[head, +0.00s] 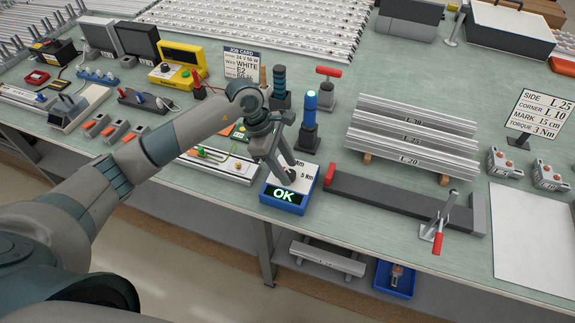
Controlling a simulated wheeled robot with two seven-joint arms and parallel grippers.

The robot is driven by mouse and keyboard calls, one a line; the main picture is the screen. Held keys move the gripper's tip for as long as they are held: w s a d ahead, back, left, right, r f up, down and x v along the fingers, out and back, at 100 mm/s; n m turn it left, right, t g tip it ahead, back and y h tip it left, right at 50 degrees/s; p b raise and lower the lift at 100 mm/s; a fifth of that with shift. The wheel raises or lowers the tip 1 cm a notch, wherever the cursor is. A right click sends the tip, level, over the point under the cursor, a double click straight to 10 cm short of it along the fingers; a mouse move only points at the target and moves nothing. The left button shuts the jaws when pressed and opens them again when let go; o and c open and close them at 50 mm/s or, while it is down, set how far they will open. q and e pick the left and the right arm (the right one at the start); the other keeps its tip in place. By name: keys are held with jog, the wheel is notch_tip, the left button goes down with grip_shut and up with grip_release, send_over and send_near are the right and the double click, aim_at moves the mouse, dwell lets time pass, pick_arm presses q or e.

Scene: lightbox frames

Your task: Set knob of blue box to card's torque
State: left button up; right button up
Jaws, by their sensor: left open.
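The blue box (283,199) stands near the front edge of the bench, with a green "OK" on its dark display. Its pale top has Nm markings, with "5 Nm" legible on the right side. A dark knob (291,177) on the top is partly covered by my left gripper (285,172). The gripper points down over the box with its fingers apart at the knob; I cannot tell whether they touch it. The card (537,114) at the right reads SIDE L 25, CORNER L 10, MARK 15 cm, TORQUE 3 Nm. My right gripper is out of view.
A blue-topped screwdriver-like tool (309,120) stands behind the box. A long dark fixture (385,200) with a red-handled clamp (438,235) lies to the right. Stacked aluminium profiles (410,140) are behind it.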

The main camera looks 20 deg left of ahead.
pick_arm(q)
jog(key=shift+d+f, duration=0.25)
jog(key=shift+f, duration=0.4)
jog(key=shift+c, duration=0.4)
jog(key=c, duration=1)
jog(key=shift+o, duration=0.2)
